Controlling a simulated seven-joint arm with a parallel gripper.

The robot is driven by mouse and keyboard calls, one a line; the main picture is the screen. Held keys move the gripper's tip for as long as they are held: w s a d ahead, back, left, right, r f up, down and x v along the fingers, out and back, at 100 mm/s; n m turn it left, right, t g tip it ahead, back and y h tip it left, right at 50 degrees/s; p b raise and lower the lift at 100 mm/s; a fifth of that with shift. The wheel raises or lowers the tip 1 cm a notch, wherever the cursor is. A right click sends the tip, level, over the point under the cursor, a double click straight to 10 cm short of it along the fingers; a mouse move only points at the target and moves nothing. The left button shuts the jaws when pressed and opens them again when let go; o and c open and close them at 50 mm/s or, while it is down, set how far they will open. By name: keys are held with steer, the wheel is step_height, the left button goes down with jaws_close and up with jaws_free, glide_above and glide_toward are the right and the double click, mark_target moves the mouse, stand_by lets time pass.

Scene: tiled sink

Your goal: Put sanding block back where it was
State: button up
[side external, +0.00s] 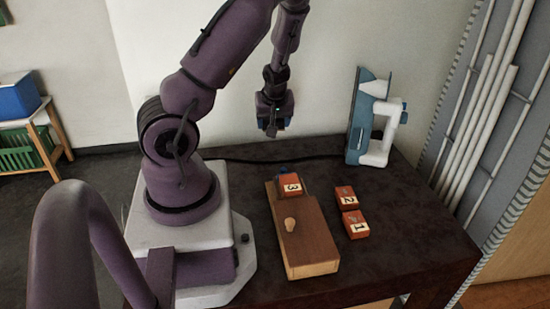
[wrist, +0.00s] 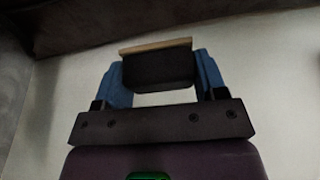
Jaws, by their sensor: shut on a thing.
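My gripper (side external: 270,128) is raised above the dark table, to the left of the upright blue-and-white tool. In the wrist view its two blue fingers (wrist: 160,82) are shut on a dark block with a thin tan edge, which appears to be the sanding block (wrist: 158,68). In the side view the held block is small and dark between the fingers, and its details cannot be made out. It is in the air, apart from the table.
A wooden box (side external: 308,240) with a light knob (side external: 290,224) lies on the table (side external: 400,225). Red block 3 (side external: 290,187) is at its far end. Red blocks 2 (side external: 346,198) and 1 (side external: 355,224) are right of it. The blue-and-white tool (side external: 372,118) stands at the back right.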

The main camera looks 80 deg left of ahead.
steer(key=shift+w+a+n+g, duration=0.15)
steer(key=shift+w+n+g, duration=0.15)
steer(key=shift+n, duration=0.4)
glide_above(274, 155)
steer(key=d, duration=0.1)
steer(key=shift+s+d+f, duration=0.1)
steer(key=shift+f, duration=1.6)
steer(key=shift+d+f, duration=0.1)
steer(key=shift+f, duration=2.95)
steer(key=shift+f, duration=0.1)
